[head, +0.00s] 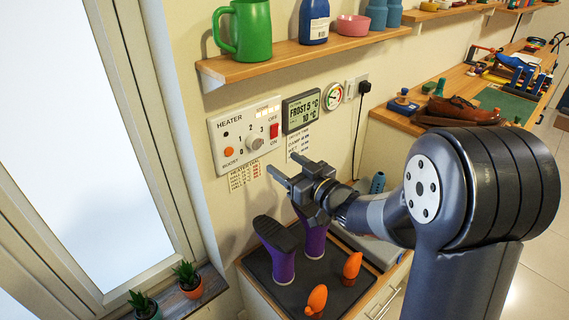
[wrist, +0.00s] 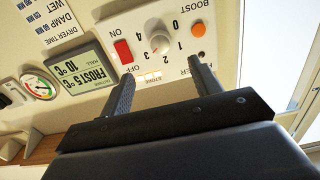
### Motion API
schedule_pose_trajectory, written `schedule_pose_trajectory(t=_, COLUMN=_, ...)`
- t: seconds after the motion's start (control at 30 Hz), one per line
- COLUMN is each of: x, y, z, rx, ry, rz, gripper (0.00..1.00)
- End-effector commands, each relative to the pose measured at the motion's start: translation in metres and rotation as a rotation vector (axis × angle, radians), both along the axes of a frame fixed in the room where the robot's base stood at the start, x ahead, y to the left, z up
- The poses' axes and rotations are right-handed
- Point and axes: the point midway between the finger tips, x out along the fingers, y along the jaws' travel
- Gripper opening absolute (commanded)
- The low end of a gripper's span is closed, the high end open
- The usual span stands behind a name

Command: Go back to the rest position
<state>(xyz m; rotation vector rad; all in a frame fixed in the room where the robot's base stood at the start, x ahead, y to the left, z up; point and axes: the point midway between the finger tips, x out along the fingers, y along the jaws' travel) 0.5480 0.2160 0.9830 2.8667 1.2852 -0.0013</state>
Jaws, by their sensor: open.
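My gripper (head: 279,178) is open and empty in the head view, in front of the wall just below the heater panel. Its two fingers point toward the wall, and in the wrist view the gripper (wrist: 158,88) shows its fingers spread apart against the panel. The white heater panel (head: 231,131) has a round dial (head: 254,143), a red switch (head: 274,130) and an orange boost button (head: 229,152). The wrist view shows the panel upside down, with the dial (wrist: 160,43) between the fingertips in the picture. I cannot tell whether the fingers touch anything.
Purple boots (head: 283,264) and orange shoe trees (head: 317,299) stand on a dark mat below my gripper. A wooden shelf (head: 300,57) with a green jug (head: 246,32) hangs above. Potted plants (head: 187,277) line the window sill at left. A workbench (head: 470,88) holds a brown shoe (head: 457,108).

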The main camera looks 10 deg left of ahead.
Motion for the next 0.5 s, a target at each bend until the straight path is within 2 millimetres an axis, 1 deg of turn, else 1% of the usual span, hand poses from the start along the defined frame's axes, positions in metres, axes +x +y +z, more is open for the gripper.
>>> schedule_pose_trajectory(t=0.17, x=0.001, y=0.001, z=0.000, rx=0.000, ry=0.000, rz=0.000, gripper=0.60)
schedule_pose_trajectory(t=0.27, x=0.004, y=0.005, z=0.000, rx=-0.001, ry=0.001, rz=0.001, gripper=0.60)
schedule_pose_trajectory(t=0.37, x=0.012, y=0.014, z=0.000, rx=0.001, ry=-0.001, rz=0.002, gripper=0.60)
schedule_pose_trajectory(t=0.5, x=0.028, y=0.033, z=0.001, rx=0.000, ry=0.000, rz=0.003, gripper=0.60)
